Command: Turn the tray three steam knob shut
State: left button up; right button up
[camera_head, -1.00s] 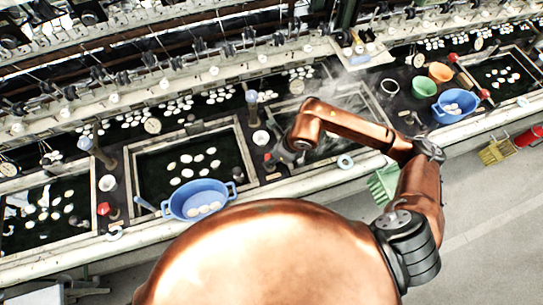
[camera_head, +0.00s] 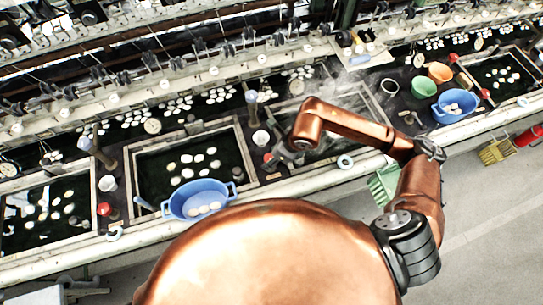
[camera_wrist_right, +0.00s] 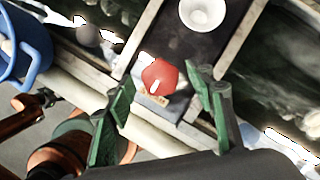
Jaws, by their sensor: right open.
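The red steam knob (camera_wrist_right: 160,72) shows in the right wrist view, on a small grey block with a label below it. It has a white mark near its lower edge. My right gripper (camera_wrist_right: 159,79) is open, its green fingers on either side of the knob in the picture; I cannot tell whether they touch it. In the head view, the knob (camera_head: 268,158) shows just left of my right gripper (camera_head: 283,157), beside a steaming basin (camera_head: 375,100) partly hidden by my right arm. My left gripper is not in view.
A white cup (camera_wrist_right: 203,13) stands beyond the knob. A blue colander (camera_head: 200,199) with white cocoons sits at the front of the basin to the left. A blue-topped post (camera_head: 251,100) rises behind the knob. A green basket (camera_head: 383,184) is by the bench front.

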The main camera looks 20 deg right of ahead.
jog(key=v, duration=1.1)
jog(key=shift+d+r, duration=0.15)
jog(key=shift+r, duration=0.15)
jog(key=shift+s+f, duration=0.1)
jog(key=shift+s, duration=0.05)
